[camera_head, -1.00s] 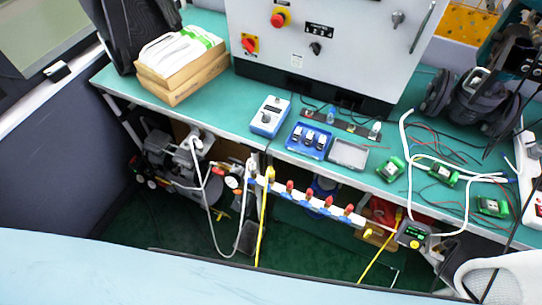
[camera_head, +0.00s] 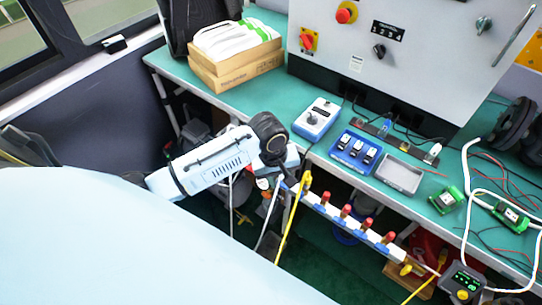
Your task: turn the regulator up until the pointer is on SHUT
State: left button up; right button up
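A blue box with a pale top and a round grey knob (camera_head: 313,117), which looks like the regulator, stands on the green bench (camera_head: 247,110) near its front edge. Its pointer and any SHUT mark are too small to read. My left arm reaches in from the left, with its dark wrist joint in front of the bench edge. My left gripper (camera_head: 282,168) is just left of and below the box, apart from it. Its fingers are mostly hidden, so I cannot tell if it is open. My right gripper is not in view.
A blue tray with several switches (camera_head: 355,150) and an empty grey tray (camera_head: 399,175) lie right of the box. Cardboard boxes (camera_head: 235,70) sit at the back left. A control cabinet (camera_head: 400,55) rises behind. A rail of red-capped valves (camera_head: 345,212) runs below the bench edge.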

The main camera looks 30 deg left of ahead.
pick_arm(q)
jog(key=w+a+r+n+g+y, duration=0.1)
jog(key=w+a+r+n, duration=0.6)
jog(key=r, duration=0.3)
jog(key=shift+n, duration=0.6)
jog(key=f+b, duration=0.1)
jog(key=f, duration=0.3)
jog(key=f+b, duration=0.1)
jog(key=f, duration=0.2)
jog(key=shift+s+b, duration=0.35)
notch_tip(320, 180, down, 6)
jog(key=shift+f+b, duration=0.1)
jog(key=shift+b, duration=0.8)
jog(key=shift+f, duration=0.15)
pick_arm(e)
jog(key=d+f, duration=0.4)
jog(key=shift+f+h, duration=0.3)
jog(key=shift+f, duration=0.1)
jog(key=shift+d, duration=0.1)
pick_arm(q)
grip_shut()
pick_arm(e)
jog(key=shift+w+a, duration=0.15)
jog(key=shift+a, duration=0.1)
